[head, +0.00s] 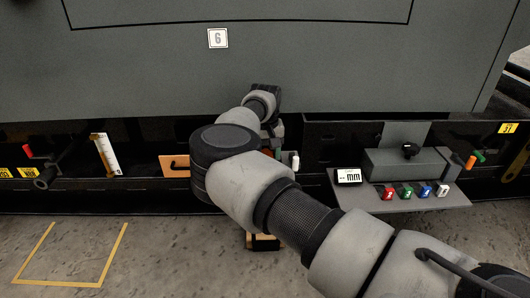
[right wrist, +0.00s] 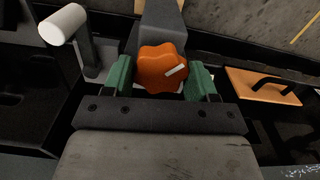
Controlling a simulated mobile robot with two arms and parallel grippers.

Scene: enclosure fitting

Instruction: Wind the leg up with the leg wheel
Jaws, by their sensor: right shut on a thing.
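The leg wheel (right wrist: 160,70) is an orange lobed knob with a white mark pointing to the upper right in the right wrist view. My right gripper (right wrist: 161,78) is shut on it, with a green pad on each side. In the head view my right arm covers most of the wheel and the gripper. A grey post (right wrist: 162,18) stands behind the wheel. A wood-coloured block with a dark top (head: 263,243) shows low under my arm; I cannot tell whether it is the leg's foot. My left gripper is not in view.
A white-ended handle (right wrist: 63,25) stands close beside the gripper. An orange-brown plate with a black handle (right wrist: 265,88) is on the other side. A grey shelf (head: 365,198) with a display (head: 348,176) and several coloured blocks is at the right. A large grey enclosure (head: 140,70) hangs above.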

